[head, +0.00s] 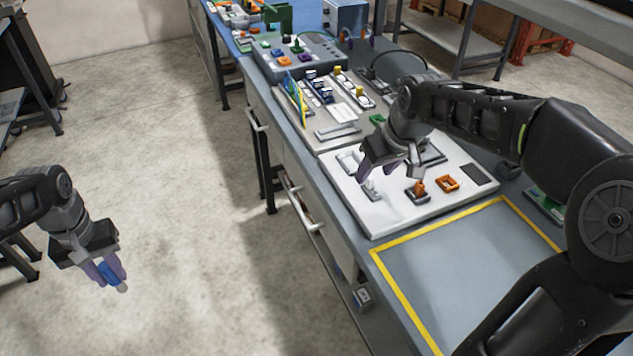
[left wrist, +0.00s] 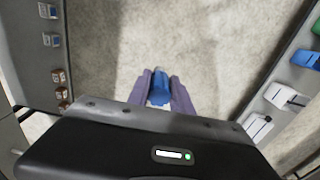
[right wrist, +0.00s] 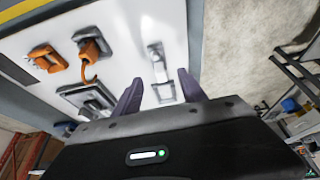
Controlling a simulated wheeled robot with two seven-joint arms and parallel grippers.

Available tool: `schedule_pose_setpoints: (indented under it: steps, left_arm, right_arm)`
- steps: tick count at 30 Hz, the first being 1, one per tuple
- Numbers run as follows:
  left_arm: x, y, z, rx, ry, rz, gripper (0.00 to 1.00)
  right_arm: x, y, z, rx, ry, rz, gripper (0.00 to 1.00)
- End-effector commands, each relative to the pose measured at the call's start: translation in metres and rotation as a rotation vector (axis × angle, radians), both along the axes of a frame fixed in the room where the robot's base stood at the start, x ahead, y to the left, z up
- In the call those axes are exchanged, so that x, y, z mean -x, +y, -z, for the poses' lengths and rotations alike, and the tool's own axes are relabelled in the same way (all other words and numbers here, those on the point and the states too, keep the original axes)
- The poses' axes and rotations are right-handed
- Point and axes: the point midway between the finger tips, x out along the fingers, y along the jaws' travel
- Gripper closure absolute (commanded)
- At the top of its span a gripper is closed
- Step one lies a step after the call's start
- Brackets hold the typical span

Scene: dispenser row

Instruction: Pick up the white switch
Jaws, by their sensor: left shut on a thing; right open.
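The white switch (right wrist: 156,52) stands on the white panel in the right wrist view, just beyond and between the fingertips of my right gripper (right wrist: 160,84). In the head view the white switch (head: 372,190) shows at the panel's left side, below my right gripper (head: 384,170). The right gripper is open and empty; whether a finger touches the switch I cannot tell. My left gripper (head: 108,276) is shut on a blue piece with a pale tip (left wrist: 159,90), out over the floor left of the bench.
The white panel (head: 376,218) also carries an orange switch (head: 418,187), an orange frame (head: 446,183) and a dark pad. A yellow-bordered bare area (head: 465,262) lies in front of it. Further panels with switches and a grey dispenser box (head: 300,62) stand behind along the bench.

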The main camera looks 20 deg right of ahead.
Motion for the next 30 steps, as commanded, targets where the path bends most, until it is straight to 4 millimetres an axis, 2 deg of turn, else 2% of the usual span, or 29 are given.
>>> schedule_pose_setpoints:
  steps: [6,9,26,30]
  left_arm:
    - [0.0,0.0,-0.008,0.0,0.0,0.0,1.0]
    - [0.0,0.0,-0.008,0.0,0.0,0.0,1.0]
    - [0.0,0.0,-0.008,0.0,0.0,0.0,1.0]
    - [0.0,0.0,-0.008,0.0,0.0,0.0,1.0]
  right_arm:
    - [-0.012,0.001,0.029,0.0,0.004,0.0,0.51]
    - [-0.015,0.001,0.035,0.0,0.002,0.0,0.51]
    - [-0.015,0.001,0.035,0.0,0.001,0.0,0.51]
    - [-0.015,0.001,0.035,0.0,0.001,0.0,0.6]
